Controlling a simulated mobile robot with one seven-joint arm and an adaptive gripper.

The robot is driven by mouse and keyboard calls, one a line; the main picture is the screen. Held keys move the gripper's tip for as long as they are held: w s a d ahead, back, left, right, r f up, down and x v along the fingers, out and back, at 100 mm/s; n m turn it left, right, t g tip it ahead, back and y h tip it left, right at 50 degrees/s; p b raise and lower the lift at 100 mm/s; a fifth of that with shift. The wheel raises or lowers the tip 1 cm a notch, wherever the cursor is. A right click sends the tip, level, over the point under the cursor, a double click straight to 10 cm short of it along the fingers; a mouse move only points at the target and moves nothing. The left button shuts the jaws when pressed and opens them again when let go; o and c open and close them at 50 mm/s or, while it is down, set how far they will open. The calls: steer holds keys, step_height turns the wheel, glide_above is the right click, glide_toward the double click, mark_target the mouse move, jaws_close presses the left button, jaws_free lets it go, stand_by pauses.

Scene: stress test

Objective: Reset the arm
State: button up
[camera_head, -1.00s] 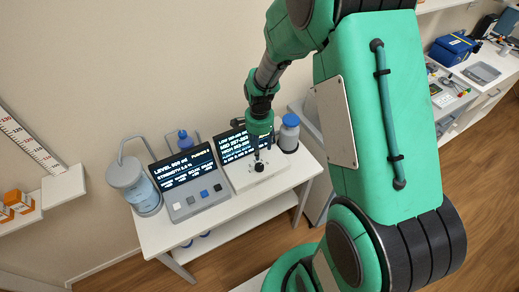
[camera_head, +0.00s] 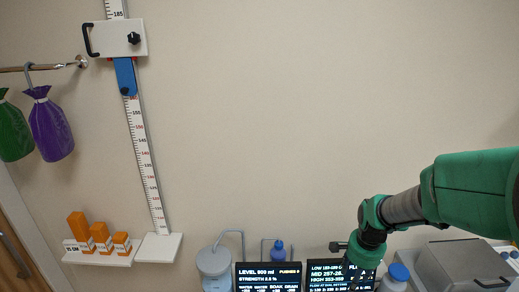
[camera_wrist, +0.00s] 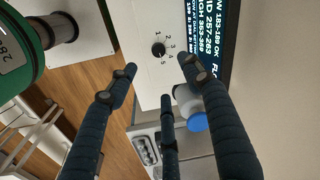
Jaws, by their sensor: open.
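My gripper (camera_wrist: 160,78) has its dark fingers spread and empty in the wrist view. The fingertips are around and below a small black knob (camera_wrist: 158,49) with a numbered scale on a white panel. I cannot tell how far the fingertips are from the panel. In the head view my green arm (camera_head: 470,195) comes in from the right and points down at the white device's dark screen (camera_head: 325,272). The fingers are mostly hidden there near the bottom edge.
A blue-capped bottle (camera_head: 396,275) stands close right of my wrist. A second display unit (camera_head: 268,275) and a clear jar (camera_head: 214,265) are to the left. A wall ruler (camera_head: 145,150), orange boxes (camera_head: 78,226) and a purple bag (camera_head: 50,128) are farther left. The wall centre is bare.

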steer(key=s+a+r+n+t+b, duration=0.1)
steer(key=s+a+r+n, duration=0.25)
steer(key=r, duration=0.35)
steer(key=s+a+r+n+t+b, duration=0.1)
steer(key=s+a+r+n, duration=0.1)
steer(key=s+r, duration=0.4)
steer(key=s+a+r+n+t, duration=0.1)
steer(key=s+a+r+n, duration=0.1)
steer(key=s, duration=0.4)
steer(key=s+a+r+n+t+b, duration=0.1)
steer(key=s+r+n, duration=0.3)
steer(key=s+r, duration=0.1)
steer(key=shift+s+a+r+t, duration=0.3)
steer(key=shift+s+a+r, duration=0.1)
steer(key=shift+s, duration=0.35)
